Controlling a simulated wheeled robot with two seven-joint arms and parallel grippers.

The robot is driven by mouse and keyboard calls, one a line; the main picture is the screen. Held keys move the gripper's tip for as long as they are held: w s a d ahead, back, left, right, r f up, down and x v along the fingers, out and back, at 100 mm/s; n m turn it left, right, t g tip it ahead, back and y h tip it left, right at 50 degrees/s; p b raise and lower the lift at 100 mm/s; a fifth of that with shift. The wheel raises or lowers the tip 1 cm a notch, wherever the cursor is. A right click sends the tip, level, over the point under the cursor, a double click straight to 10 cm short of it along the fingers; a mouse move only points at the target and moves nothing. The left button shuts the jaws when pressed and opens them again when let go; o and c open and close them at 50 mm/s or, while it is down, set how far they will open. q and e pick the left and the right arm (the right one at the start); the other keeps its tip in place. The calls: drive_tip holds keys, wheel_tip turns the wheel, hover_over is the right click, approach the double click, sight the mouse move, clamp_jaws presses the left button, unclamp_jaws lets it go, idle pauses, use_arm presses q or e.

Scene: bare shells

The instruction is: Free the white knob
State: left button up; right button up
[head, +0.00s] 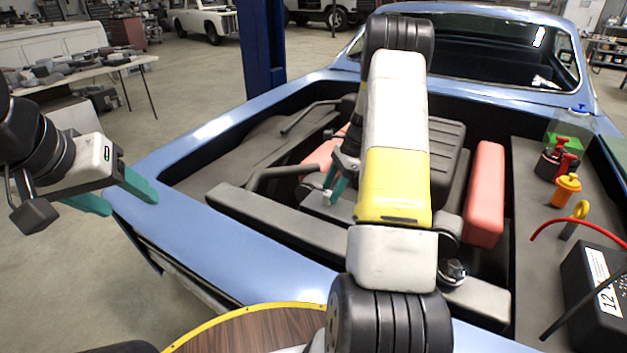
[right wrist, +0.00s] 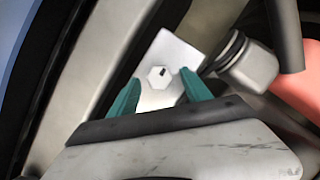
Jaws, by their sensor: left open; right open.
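The white knob (right wrist: 158,78) is a small six-sided piece with a dark mark at its centre, on a pale square plate (right wrist: 178,52) in the right wrist view. My right gripper (right wrist: 160,80) is open, with a teal finger on either side of the knob in the picture; I cannot tell whether they touch it. In the head view my right gripper (head: 331,193) points down into the engine bay, partly hidden by my own arm, with a small pale piece at its tips. My left gripper (head: 132,203) is open and empty, left of the car's blue fender.
A grey cylindrical fitting (right wrist: 250,68) with a black ring sits close right of the plate. Red blocks (head: 484,195) and dark pipes (head: 290,172) crowd the bay. A black box (head: 597,295), a red cable and small bottles (head: 566,190) stand on the right ledge.

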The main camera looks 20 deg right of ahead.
drive_tip(key=shift+a+f, duration=0.3)
drive_tip(key=shift+f, duration=0.35)
clamp_jaws()
